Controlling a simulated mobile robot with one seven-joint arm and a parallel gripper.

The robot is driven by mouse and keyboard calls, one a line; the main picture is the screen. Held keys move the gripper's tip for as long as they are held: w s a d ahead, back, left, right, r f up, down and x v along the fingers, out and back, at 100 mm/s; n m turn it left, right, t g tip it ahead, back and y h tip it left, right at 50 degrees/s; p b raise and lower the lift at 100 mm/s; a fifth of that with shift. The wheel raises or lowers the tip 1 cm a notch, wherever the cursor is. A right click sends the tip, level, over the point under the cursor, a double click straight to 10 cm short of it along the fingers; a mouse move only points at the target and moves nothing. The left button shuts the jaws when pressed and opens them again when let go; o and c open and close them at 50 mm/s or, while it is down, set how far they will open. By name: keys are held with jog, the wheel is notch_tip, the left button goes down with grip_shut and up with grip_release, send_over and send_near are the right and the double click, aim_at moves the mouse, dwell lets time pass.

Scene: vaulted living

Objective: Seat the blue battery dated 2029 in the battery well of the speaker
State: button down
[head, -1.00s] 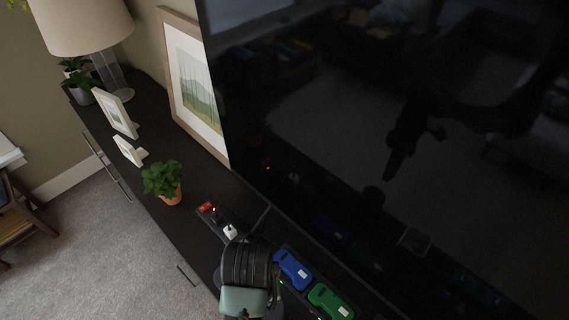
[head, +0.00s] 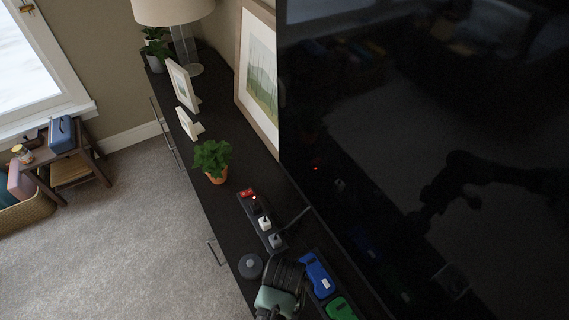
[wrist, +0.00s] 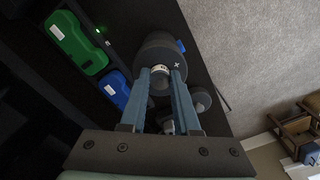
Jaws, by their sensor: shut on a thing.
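My gripper (wrist: 162,76) is shut on a small pale knob-like part (wrist: 160,83) at the near face of a dark round body (wrist: 166,53). This body has a white cross mark and a bit of blue at its far side. I cannot tell whether it is lifted or resting, or read any date. A blue battery pack (head: 317,276) with a pale label lies beside a green one (head: 341,307); the blue pack (wrist: 116,89) also shows in the wrist view. I cannot identify the speaker for certain. My arm hides the gripper in the head view.
A dark puck (head: 250,266) sits by the console's front edge. A power strip (head: 262,219) with plugs, a potted plant (head: 212,159) and picture frames stand further along. A big dark screen (head: 430,130) rises behind. A side table (head: 72,168) holds a blue case (head: 62,134).

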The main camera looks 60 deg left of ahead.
jog(key=shift+s+d+f, duration=0.2)
jog(key=shift+f, duration=0.5)
jog(key=c, duration=0.6)
grip_release()
jog(key=shift+s+b, duration=0.1)
jog(key=shift+b, duration=0.2)
jog(key=shift+c, duration=0.2)
notch_tip(320, 180, up, 13)
jog(key=shift+w+a+r+p, duration=0.2)
jog(key=shift+w+p, duration=0.1)
jog(key=shift+p, duration=0.15)
